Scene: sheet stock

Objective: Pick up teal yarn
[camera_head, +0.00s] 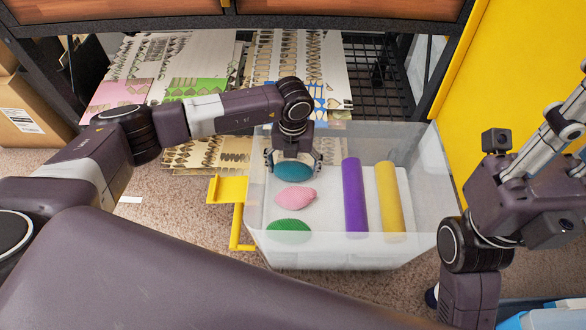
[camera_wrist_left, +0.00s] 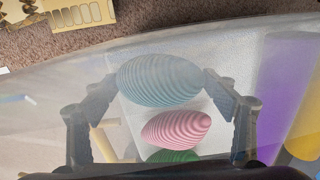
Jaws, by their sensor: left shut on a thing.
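The teal yarn (camera_head: 294,172) is an oval, ribbed ball at the back left of a clear bin (camera_head: 436,200). My left gripper (camera_head: 293,163) reaches down over it and is shut on it, one finger at each end. In the left wrist view the teal yarn (camera_wrist_left: 160,82) looks pale behind a hazy clear surface, with both fingertips against its ends. I cannot tell whether it is lifted off the bin floor. My right arm is at the right edge; parts of its gripper (camera_head: 560,130) show there, but its fingertips are not clear.
In the bin, pink yarn (camera_head: 295,198) and green yarn (camera_head: 289,228) lie nearer me. A purple roll (camera_head: 354,197) and a yellow roll (camera_head: 389,198) lie to the right. A yellow bracket (camera_head: 237,212) stands at the bin's left. Patterned sheets (camera_head: 208,62) lie on the rack behind.

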